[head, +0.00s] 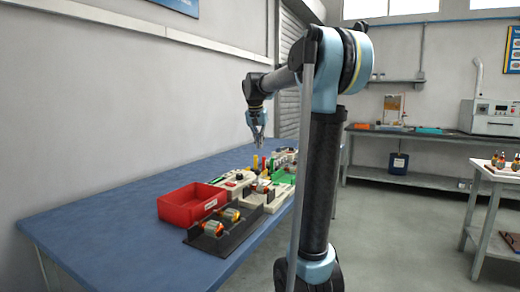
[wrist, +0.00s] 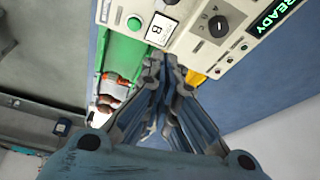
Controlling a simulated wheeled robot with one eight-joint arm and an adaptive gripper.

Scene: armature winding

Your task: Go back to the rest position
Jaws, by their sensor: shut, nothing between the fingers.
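My gripper (head: 258,143) hangs pointing down above the far part of the blue table (head: 120,207) in the head view. In the wrist view my gripper (wrist: 166,62) is shut, its fingertips together, with nothing between them. Below it in the wrist view are a cream control panel (wrist: 222,28) with a dark knob, buttons and a lit READY sign, and a green-floored bay (wrist: 122,50).
A red bin (head: 180,212) and a black tray (head: 205,248) with copper-wound armatures stand at the near end of the table. My arm hides part of the far right side. A bench (head: 440,137) with equipment stands behind. A white-topped table (head: 490,170) is at right.

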